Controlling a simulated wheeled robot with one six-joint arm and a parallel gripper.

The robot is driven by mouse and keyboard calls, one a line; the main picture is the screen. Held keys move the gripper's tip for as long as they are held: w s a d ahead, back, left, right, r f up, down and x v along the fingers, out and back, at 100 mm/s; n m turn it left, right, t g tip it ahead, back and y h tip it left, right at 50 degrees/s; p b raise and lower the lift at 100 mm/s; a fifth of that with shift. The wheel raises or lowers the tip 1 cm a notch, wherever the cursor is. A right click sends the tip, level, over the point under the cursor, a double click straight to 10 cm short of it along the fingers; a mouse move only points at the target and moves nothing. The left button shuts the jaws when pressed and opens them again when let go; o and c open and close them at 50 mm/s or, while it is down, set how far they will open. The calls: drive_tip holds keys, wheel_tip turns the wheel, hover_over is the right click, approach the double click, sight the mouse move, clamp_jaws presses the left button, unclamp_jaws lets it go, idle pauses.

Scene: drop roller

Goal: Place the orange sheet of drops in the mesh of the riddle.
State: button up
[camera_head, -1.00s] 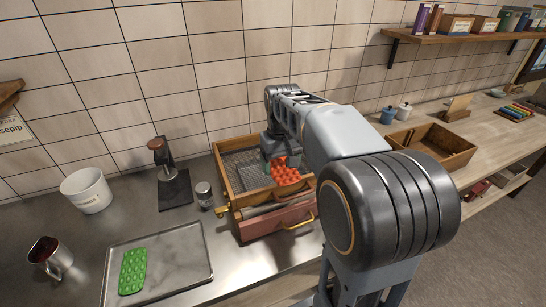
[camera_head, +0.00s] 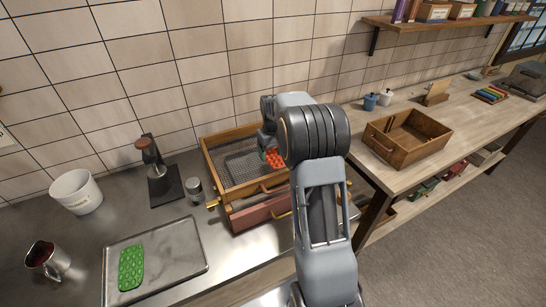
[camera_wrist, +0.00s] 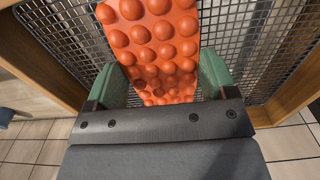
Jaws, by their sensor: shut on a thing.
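The orange sheet of drops (camera_wrist: 155,45) is covered in round domes and sits between the green fingers of my gripper (camera_wrist: 160,80) in the wrist view. My gripper is shut on its near end. In the head view a small part of the sheet (camera_head: 274,157) shows beside the gripper (camera_head: 268,145), with the rest hidden by my arm. The riddle (camera_head: 207,158) is a wooden frame with a grey mesh (camera_head: 243,167). The sheet is over the mesh, inside the frame; I cannot tell whether it touches. The mesh also shows in the wrist view (camera_wrist: 62,35).
The riddle stands on a box with a pink drawer (camera_head: 255,213). A tray (camera_head: 180,255) holds a green sheet of drops (camera_head: 131,268). A jar (camera_head: 194,189), black press (camera_head: 163,180), white bucket (camera_head: 77,192) and metal jug (camera_head: 47,260) stand left. A wooden crate (camera_head: 410,145) is on the right bench.

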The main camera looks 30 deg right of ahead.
sight(273, 153)
drive_tip(key=shift+w+f, duration=0.1)
drive_tip(key=shift+f, duration=1.5)
drive_tip(key=shift+f, duration=0.1)
drive_tip(key=shift+f, duration=0.15)
drive_tip(key=o, duration=1)
drive_tip(key=shift+c, duration=0.2)
wheel_tip(273, 153, up, 12)
drive_tip(key=shift+f+b, duration=0.25)
drive_tip(key=shift+b, duration=0.3)
drive_tip(key=s+a+r+t, duration=0.1)
drive_tip(key=s+a+r, duration=0.4)
drive_tip(key=s, duration=0.1)
drive_tip(key=s+a+f+t, duration=0.1)
drive_tip(key=s+a, duration=0.3)
drive_tip(key=s, duration=0.5)
drive_tip(key=s+a+f+t, duration=0.2)
drive_tip(key=s+a, duration=0.2)
drive_tip(key=s, duration=0.5)
drive_tip(key=shift+a+t, duration=0.25)
drive_tip(key=shift+t, duration=0.15)
drive_tip(key=shift+f, duration=0.1)
